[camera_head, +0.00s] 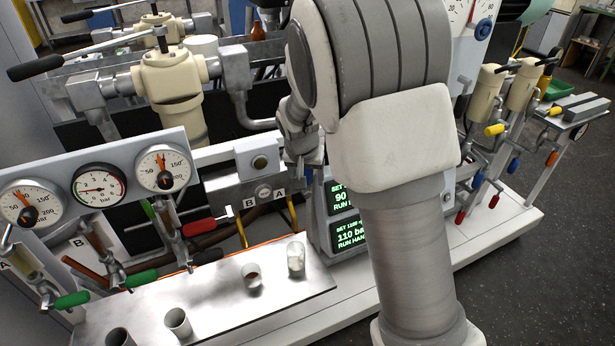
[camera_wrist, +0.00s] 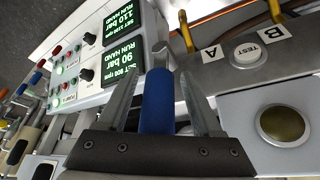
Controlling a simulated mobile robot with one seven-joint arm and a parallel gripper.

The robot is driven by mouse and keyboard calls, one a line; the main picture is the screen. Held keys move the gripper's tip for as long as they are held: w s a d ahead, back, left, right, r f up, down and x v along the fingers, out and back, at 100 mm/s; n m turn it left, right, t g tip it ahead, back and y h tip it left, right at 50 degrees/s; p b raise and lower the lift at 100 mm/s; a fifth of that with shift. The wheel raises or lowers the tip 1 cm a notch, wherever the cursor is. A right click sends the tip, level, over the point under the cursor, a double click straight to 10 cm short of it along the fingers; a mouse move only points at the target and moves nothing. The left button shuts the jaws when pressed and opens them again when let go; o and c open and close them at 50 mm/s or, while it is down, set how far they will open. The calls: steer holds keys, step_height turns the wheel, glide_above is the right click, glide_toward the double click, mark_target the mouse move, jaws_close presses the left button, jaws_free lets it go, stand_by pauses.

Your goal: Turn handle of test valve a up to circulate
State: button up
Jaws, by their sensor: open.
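The blue handle (camera_wrist: 158,105) lies between the two grey fingers of my gripper (camera_wrist: 159,74) in the wrist view. The fingers are open on either side of it, and I cannot tell whether either touches it. In the head view my gripper (camera_head: 308,152) is at the right end of the grey test block (camera_head: 232,190), partly hidden by my arm. A little of the blue handle (camera_head: 312,176) shows below it. Labels A (camera_head: 279,192) and B (camera_head: 249,204) are on the block's front. The handle's pivot is hidden.
Green-lit display panels (camera_head: 341,196) stand close to the right of my gripper. A metal tray (camera_head: 215,300) with several small cups lies in front. Pressure gauges (camera_head: 98,184) and coloured valve levers are at left. More coloured handles (camera_head: 495,129) are at right.

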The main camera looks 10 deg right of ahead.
steer(key=p+v, duration=0.2)
steer(key=v, duration=1.5)
steer(key=shift+r, duration=0.25)
steer(key=shift+a, duration=0.15)
steer(key=s+d+r+n+p, duration=0.1)
steer(key=s+d+r+p, duration=0.1)
steer(key=s, duration=1)
steer(key=s+d+r+n+t+y+p, duration=0.1)
steer(key=s+d+r, duration=0.4)
steer(key=s, duration=0.7)
steer(key=shift+s+d+n+p, duration=0.15)
steer(key=shift+d+n+p, duration=0.2)
steer(key=shift+n+p, duration=0.45)
steer(key=shift+a, duration=0.15)
